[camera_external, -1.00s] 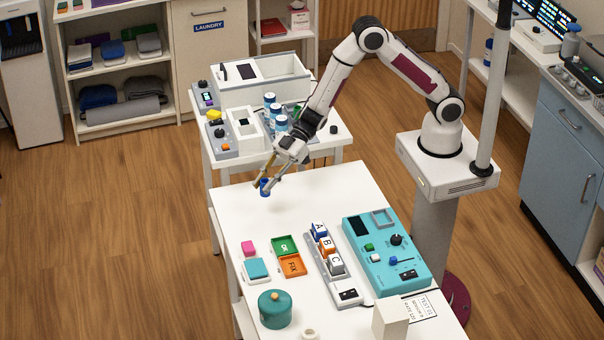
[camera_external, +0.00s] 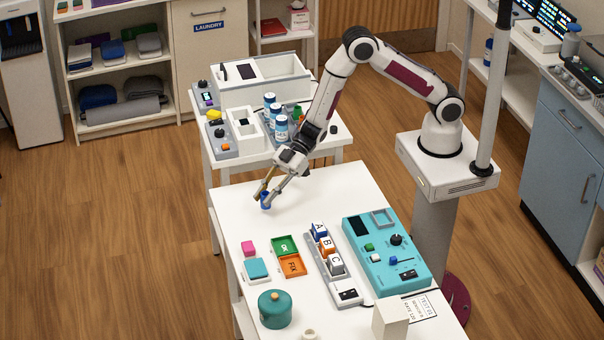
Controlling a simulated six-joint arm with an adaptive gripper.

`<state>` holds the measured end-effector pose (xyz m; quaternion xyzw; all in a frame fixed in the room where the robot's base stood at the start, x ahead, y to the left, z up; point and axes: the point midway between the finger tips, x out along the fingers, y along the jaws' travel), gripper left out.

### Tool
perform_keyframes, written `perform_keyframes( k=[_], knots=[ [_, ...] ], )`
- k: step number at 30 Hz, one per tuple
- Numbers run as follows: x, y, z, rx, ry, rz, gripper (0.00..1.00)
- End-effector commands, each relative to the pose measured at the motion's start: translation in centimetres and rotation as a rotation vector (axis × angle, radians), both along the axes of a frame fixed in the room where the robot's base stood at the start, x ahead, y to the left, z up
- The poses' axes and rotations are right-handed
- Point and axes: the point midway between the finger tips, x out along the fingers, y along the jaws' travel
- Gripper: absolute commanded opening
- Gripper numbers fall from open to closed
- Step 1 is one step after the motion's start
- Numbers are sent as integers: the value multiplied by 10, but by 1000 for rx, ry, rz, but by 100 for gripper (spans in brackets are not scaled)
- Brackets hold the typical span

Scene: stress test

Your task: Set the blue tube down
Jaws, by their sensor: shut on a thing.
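The blue tube (camera_external: 266,202) is a small dark blue cylinder at the far left part of the white table (camera_external: 330,200). It stands roughly upright between the fingertips of my gripper (camera_external: 265,197). My gripper is shut on it and points down and to the left. The tube's lower end is at or just above the tabletop; I cannot tell whether it touches. The fingers hide part of the tube.
The tabletop around the tube is clear.

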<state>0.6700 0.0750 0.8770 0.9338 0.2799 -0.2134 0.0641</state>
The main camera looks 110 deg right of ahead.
Motion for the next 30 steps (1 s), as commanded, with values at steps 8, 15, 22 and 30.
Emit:
perform_keyframes(
  k=[8,15,22,30],
  knots=[
    [0,0,-24,1,2,-1,3],
    [0,0,-26,1,0,0,3],
    [0,0,-28,0,1,0,3],
    [0,0,-29,1,0,0,37]
  ],
)
